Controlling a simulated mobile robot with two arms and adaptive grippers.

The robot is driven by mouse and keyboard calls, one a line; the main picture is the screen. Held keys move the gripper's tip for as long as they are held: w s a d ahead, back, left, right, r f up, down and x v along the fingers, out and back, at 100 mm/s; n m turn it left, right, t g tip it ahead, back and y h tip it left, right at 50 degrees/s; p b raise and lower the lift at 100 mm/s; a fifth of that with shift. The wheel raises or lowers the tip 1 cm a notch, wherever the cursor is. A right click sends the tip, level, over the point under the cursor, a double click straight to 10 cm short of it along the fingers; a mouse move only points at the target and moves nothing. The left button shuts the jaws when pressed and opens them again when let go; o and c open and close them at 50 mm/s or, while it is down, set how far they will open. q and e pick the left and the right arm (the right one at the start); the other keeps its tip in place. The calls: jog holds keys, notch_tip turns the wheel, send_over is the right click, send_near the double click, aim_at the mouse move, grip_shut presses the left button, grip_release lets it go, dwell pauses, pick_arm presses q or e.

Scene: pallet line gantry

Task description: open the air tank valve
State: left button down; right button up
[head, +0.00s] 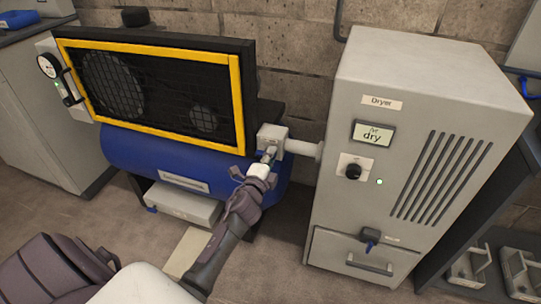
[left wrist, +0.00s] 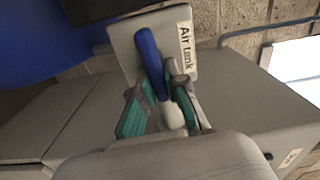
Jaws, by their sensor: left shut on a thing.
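The air tank valve is a pale box (head: 272,136) at the right end of the blue tank (head: 140,155), beside the pipe to the dryer. In the left wrist view its plate (left wrist: 124,40) carries an "Air tank" label (left wrist: 187,48). A blue valve lever (left wrist: 148,52) runs from the plate down between the fingers. My left gripper (head: 268,155) is at the valve. In the left wrist view the gripper (left wrist: 163,100) is shut on the lever, its green-padded fingers on either side. The lever's gripped end is partly hidden. My right gripper is not in view.
The grey dryer (head: 350,110) stands close on the right, with a knob (head: 353,171), a blue-handled drain valve (head: 370,236) and vents. A yellow-framed compressor guard (head: 150,90) sits above the tank. A grey cabinet (head: 40,130) stands at left. Some floor is clear in front.

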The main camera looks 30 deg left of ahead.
pick_arm(q)
jog(key=shift+f+m, duration=0.15)
jog(key=shift+m, duration=0.35)
jog(key=c, duration=1.2)
grip_release()
jog(key=v, duration=1.2)
jog(key=shift+s, duration=0.1)
